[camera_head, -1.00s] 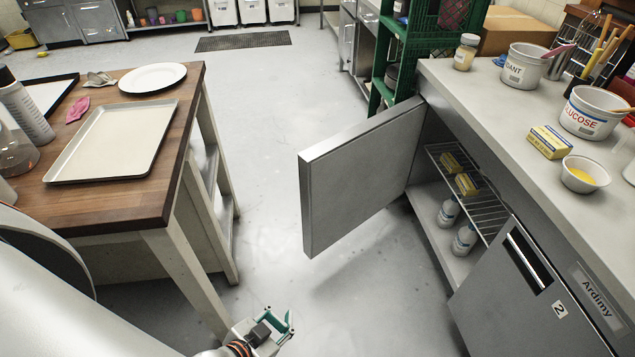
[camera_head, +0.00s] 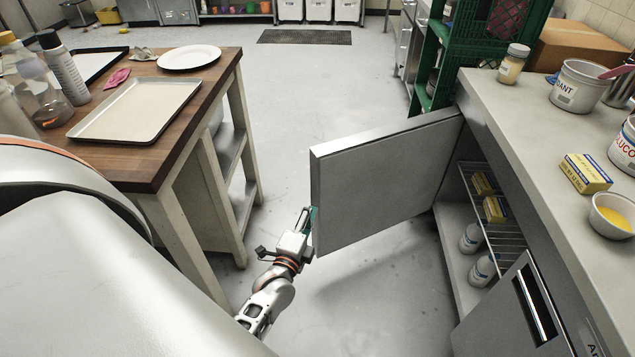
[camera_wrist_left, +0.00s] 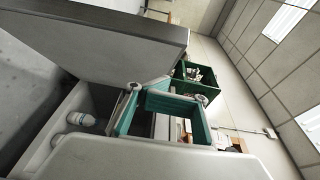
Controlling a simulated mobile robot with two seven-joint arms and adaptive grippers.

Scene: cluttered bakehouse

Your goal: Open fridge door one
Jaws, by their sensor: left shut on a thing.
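Fridge door one (camera_head: 385,185), a thick grey panel, stands open wide, swung out from the counter front into the aisle. It also shows as a grey slab at the upper left of the left wrist view (camera_wrist_left: 80,45). My left gripper (camera_head: 309,222), with teal fingers, is at the door's free edge and is shut on it. The fingers also show in the left wrist view (camera_wrist_left: 160,108), but their contact with the door is not clear there. The opened fridge (camera_head: 455,240) shows wire shelving, yellow packets and white bottles. My right gripper is not in view.
A wooden-topped table (camera_head: 110,160) with a baking tray (camera_head: 135,110) and white plate (camera_head: 189,58) stands left of the door. The counter (camera_head: 530,120) above the fridge holds tubs and a bowl (camera_head: 612,214). A green crate (camera_head: 480,50) stands behind the hinge side.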

